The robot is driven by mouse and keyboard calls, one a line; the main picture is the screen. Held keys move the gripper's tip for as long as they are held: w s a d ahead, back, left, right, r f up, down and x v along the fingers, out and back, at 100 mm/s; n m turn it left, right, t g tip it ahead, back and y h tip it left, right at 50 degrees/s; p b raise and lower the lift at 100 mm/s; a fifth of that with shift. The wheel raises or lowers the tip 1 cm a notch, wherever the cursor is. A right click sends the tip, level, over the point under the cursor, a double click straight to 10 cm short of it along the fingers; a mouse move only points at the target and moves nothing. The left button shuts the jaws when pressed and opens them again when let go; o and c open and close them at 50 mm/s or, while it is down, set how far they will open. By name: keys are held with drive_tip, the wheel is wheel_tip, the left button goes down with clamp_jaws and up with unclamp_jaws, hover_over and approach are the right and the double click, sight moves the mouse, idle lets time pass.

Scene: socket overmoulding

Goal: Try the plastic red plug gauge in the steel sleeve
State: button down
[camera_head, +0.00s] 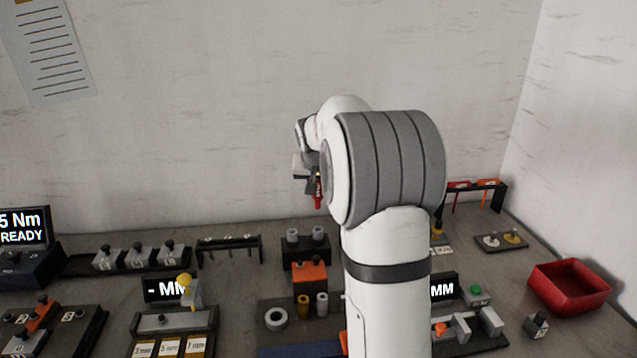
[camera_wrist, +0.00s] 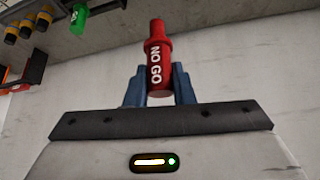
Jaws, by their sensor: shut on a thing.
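My gripper (camera_wrist: 158,88) is shut on the red plug gauge (camera_wrist: 157,62), marked NO GO in white. The gauge stands out between the blue fingers, its narrower end away from the gripper. In the head view the gauge (camera_head: 318,192) hangs in the air, pointing down, above the back of the bench and clear of everything. I cannot tell for sure which part is the steel sleeve. A grey ring (camera_head: 276,318) lies on the dark mat, and two grey cylinders (camera_head: 292,235) stand on a black block behind. My arm hides part of the bench.
A black rack (camera_head: 230,247) stands at the back. A red bin (camera_head: 569,287) is at the right. A display (camera_head: 165,290) with a yellow-knobbed device is at the front left.

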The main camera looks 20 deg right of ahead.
sight(318, 201)
drive_tip(key=shift+s+f+b, duration=0.1)
drive_tip(key=shift+f+b, duration=2.35)
drive_tip(key=shift+f, duration=0.65)
drive_tip(key=shift+f+b, duration=1.6)
drive_tip(key=shift+f, duration=0.15)
idle(1.2)
drive_tip(key=shift+r, duration=0.2)
idle(0.8)
drive_tip(key=shift+r+p, duration=1)
drive_tip(key=shift+r, duration=0.25)
